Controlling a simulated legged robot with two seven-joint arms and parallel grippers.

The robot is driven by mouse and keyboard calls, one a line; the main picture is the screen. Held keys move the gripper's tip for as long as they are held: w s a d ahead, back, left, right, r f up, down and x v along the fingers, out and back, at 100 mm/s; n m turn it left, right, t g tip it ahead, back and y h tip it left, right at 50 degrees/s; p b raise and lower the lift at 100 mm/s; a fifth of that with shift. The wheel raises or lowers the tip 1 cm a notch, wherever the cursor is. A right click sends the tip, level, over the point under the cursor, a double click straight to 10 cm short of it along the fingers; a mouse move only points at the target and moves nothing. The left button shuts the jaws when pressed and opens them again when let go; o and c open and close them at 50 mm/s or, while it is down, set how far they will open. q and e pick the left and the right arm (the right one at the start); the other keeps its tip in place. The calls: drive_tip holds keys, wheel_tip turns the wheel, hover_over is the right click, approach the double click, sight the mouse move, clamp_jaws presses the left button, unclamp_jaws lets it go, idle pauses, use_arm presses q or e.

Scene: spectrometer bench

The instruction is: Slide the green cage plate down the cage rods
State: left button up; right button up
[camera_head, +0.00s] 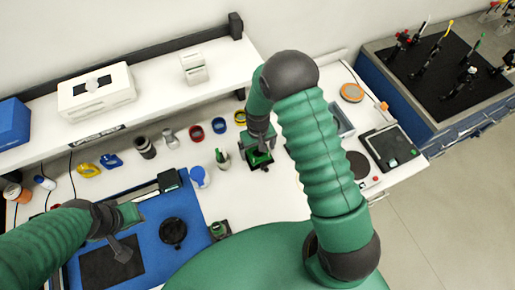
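A small bright green piece (260,158) with dark parts around it, which looks like the green cage plate, is at the tip of my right gripper (258,148). My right gripper points down onto it over the white bench near the middle. The fingers and the green piece overlap, so I cannot tell whether they are closed on it. The cage rods cannot be made out there. My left gripper (122,252) hangs over a black pad on the blue mat (150,217), with nothing visible in it; its finger gap is not clear.
A dark round part (173,232) lies on the blue mat. A small dark green block (219,230) is at the front edge. A green cup with tools (222,159) stands just left of my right gripper. Coloured rings and small mounts line the back, below a white shelf (175,98).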

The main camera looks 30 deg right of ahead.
wheel_tip(320, 180, up, 17)
drive_tip(key=b, duration=0.3)
drive_tip(key=shift+f, duration=0.1)
idle(0.5)
